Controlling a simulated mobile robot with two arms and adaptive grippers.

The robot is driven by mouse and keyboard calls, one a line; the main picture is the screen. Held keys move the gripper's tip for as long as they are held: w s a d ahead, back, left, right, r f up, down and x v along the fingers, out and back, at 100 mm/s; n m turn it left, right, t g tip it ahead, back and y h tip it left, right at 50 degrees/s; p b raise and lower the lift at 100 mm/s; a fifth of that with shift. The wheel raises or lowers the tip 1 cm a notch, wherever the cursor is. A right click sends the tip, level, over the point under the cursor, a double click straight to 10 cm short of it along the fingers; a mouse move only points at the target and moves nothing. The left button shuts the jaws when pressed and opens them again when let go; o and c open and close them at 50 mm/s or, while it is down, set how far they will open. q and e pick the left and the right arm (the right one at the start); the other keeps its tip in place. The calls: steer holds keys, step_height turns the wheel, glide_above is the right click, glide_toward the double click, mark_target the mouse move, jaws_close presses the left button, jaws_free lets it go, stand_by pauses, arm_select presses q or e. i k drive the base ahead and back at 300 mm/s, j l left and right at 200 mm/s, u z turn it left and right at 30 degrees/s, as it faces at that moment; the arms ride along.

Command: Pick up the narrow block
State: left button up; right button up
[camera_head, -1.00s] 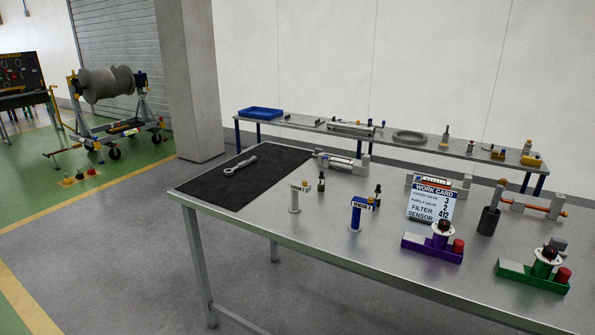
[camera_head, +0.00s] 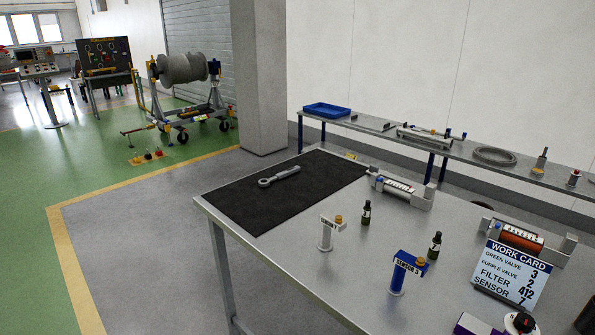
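I cannot tell for sure which thing is the narrow block. On the back bench (camera_head: 465,160), a small thin piece (camera_head: 354,117) and a short dark bar (camera_head: 389,126) lie right of the blue tray (camera_head: 327,110); both are too small to make out. On the front table (camera_head: 300,262) stand a white sensor post (camera_head: 326,236), a blue post labelled "SENSOR 3" (camera_head: 398,277) and two small dark bottles (camera_head: 366,213) (camera_head: 435,246). Neither of my grippers is in view.
A wrench (camera_head: 279,176) lies on a black mat (camera_head: 250,200). A work card (camera_head: 512,275) and cylinder fixtures (camera_head: 400,189) stand on the front table. A pillar (camera_head: 258,80) rises behind it. The grey floor (camera_head: 130,260) left of the table is clear.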

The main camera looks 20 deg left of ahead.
mark_target(373, 169)
steer(key=i+j+u, duration=0.1)
steer(key=j, duration=0.2)
steer(key=i+j+u, duration=0.15)
steer(key=j, duration=0.15)
steer(key=i+j+u, duration=0.7)
steer(key=j+u, duration=0.15)
steer(key=i+j+u, duration=0.25)
steer(key=i+u, duration=0.15)
steer(key=i+j+u, duration=0.1)
steer(key=i+u, duration=0.3)
steer(key=i+z, duration=0.2)
steer(key=i, duration=0.3)
steer(key=i+j+z, duration=0.2)
steer(key=i, duration=0.25)
steer(key=i+z, duration=0.2)
steer(key=i, duration=0.3)
steer(key=i+j+z, duration=0.25)
steer(key=i, duration=0.2)
steer(key=i+l+z, duration=0.25)
steer(key=z, duration=0.2)
steer(key=i+z, duration=0.8)
steer(key=z, duration=0.15)
steer(key=i+j+z, duration=0.15)
steer(key=i+z, duration=0.3)
steer(key=i+j+z, duration=0.25)
steer(key=z, duration=0.2)
